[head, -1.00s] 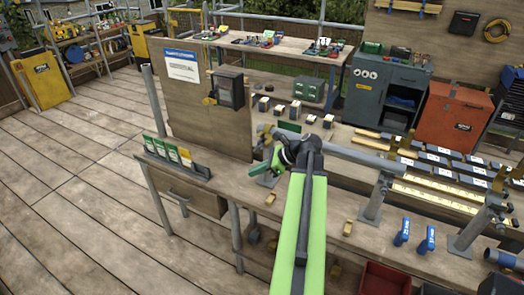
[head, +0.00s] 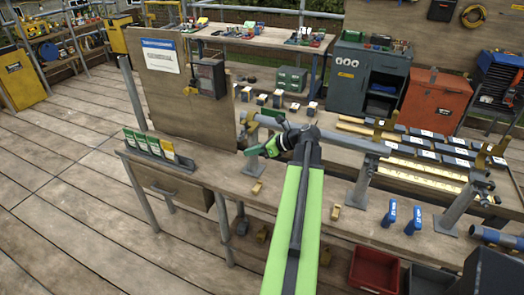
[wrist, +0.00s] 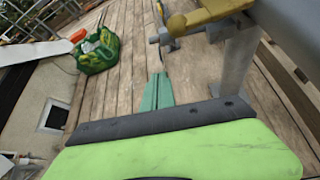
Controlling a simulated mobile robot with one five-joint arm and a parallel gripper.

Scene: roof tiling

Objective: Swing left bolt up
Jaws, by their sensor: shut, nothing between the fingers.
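A grey pipe (head: 345,141) lies across stands on the workbench, with brass-coloured clamp parts at its ends. In the wrist view the left clamp's yellow-brass part (wrist: 212,12) is at the top, beside the grey pipe (wrist: 290,25). A small grey bolt (wrist: 163,37) sticks out to the left from under it. My gripper (head: 253,150) is by the pipe's left end. Its green fingers (wrist: 157,92) are shut and empty, below the bolt in the wrist picture, with a gap between them. My arm hides part of the pipe in the head view.
An upright board (head: 180,85) stands at the bench's left, with a rack of green packets (head: 150,146) before it. Blue-handled parts (head: 413,221) and a small brass block (head: 335,212) lie on the bench. A red bin (head: 375,270) sits below.

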